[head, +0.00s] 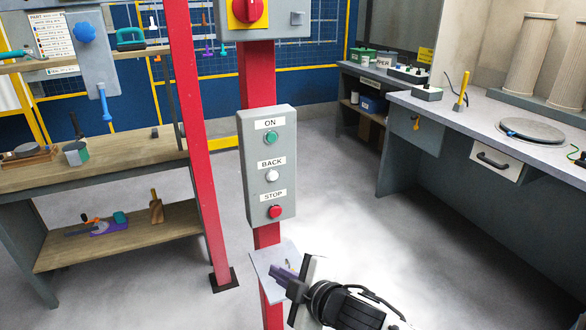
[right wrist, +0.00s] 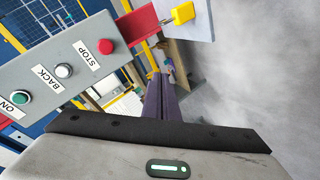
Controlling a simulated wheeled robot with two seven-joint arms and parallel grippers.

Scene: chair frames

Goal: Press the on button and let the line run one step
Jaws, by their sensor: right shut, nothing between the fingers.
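A grey control box (head: 285,196) is mounted on a red post (head: 257,75). It carries a green ON button (head: 271,138), a white BACK button (head: 272,175) and a red STOP button (head: 275,212). In the right wrist view the green button (right wrist: 20,97), white button (right wrist: 64,71) and red button (right wrist: 105,47) show at the upper left. My right gripper (head: 273,270) is shut and empty, below the box and in front of a small plate on the post. Its purple fingers (right wrist: 160,97) are together, apart from the buttons. My left gripper is not in view.
A red rotary switch (head: 249,10) on a yellow plate sits above the box. Another red post (head: 200,150) stands left of it. A wooden workbench (head: 120,160) is at left, a grey counter (head: 460,120) at right. The floor between is clear.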

